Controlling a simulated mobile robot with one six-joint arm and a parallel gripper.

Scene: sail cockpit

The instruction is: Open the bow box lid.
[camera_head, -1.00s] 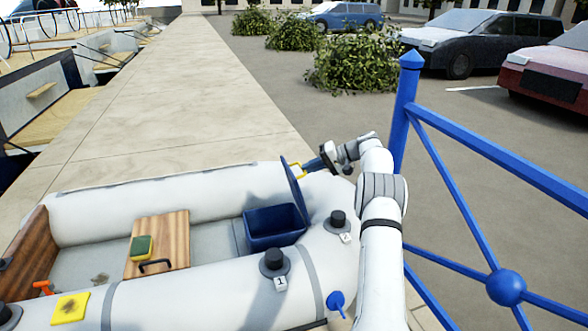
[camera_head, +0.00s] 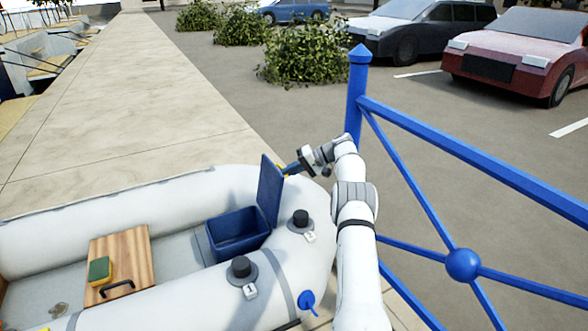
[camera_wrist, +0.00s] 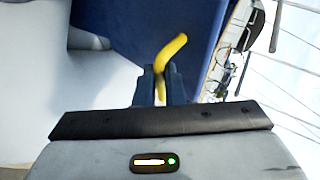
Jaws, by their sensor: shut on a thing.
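The blue bow box (camera_head: 238,231) sits inside the bow of the inflatable boat, and its inside shows. Its blue lid (camera_head: 269,190) stands about upright at the box's right side. My gripper (camera_head: 287,171) is at the lid's upper right side, over the boat's tube. In the wrist view the gripper (camera_wrist: 160,88) is shut on a yellow handle (camera_wrist: 171,52), which lies in front of the blue lid (camera_wrist: 190,20).
The grey-white boat tube (camera_head: 110,197) surrounds the box. Two black-capped valves (camera_head: 240,266) stand on the near tube. A wooden seat (camera_head: 125,260) with a sponge (camera_head: 99,270) lies left. A blue railing (camera_head: 357,95) stands close right of my arm. The paved quay beyond is clear.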

